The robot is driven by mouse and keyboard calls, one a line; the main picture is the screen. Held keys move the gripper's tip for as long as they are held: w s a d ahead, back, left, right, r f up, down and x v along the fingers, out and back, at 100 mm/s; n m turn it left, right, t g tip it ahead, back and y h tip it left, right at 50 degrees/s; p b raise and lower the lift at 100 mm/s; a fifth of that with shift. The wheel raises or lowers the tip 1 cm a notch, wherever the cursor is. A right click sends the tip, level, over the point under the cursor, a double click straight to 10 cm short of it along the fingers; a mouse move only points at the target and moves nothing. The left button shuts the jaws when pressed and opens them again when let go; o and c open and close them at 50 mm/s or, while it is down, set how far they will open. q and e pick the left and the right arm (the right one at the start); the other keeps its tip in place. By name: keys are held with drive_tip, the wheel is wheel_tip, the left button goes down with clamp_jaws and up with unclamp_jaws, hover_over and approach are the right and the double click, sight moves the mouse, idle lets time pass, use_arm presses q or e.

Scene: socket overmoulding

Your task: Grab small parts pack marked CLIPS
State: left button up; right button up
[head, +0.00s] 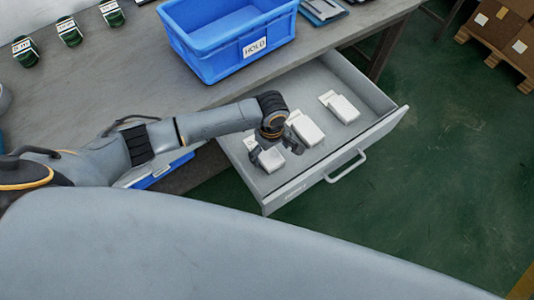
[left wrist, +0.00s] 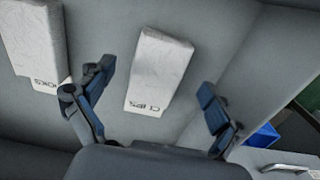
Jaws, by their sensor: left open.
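The white pack marked CLIPS (left wrist: 158,72) lies in the open drawer, and its print shows upside down in the left wrist view. In the head view it appears to be the leftmost white pack (head: 270,160), partly hidden by my gripper. My left gripper (head: 276,148) is open above this pack. In the left wrist view the left gripper (left wrist: 156,80) has one finger on each side of the pack in the picture, and I see no grip on it. My right gripper is not in view.
A middle white pack (head: 306,128) and a right white pack (head: 341,108) lie in the same drawer (head: 360,140). A neighbouring pack (left wrist: 32,45) ends in "OCKS". A blue HOLD bin (head: 225,50) stands on the bench above. The drawer walls are close around the packs.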

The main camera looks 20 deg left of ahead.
use_arm(q)
drive_tip(key=shift+f, duration=1.35)
drive_tip(key=c, duration=1.3)
drive_tip(key=shift+o, duration=0.2)
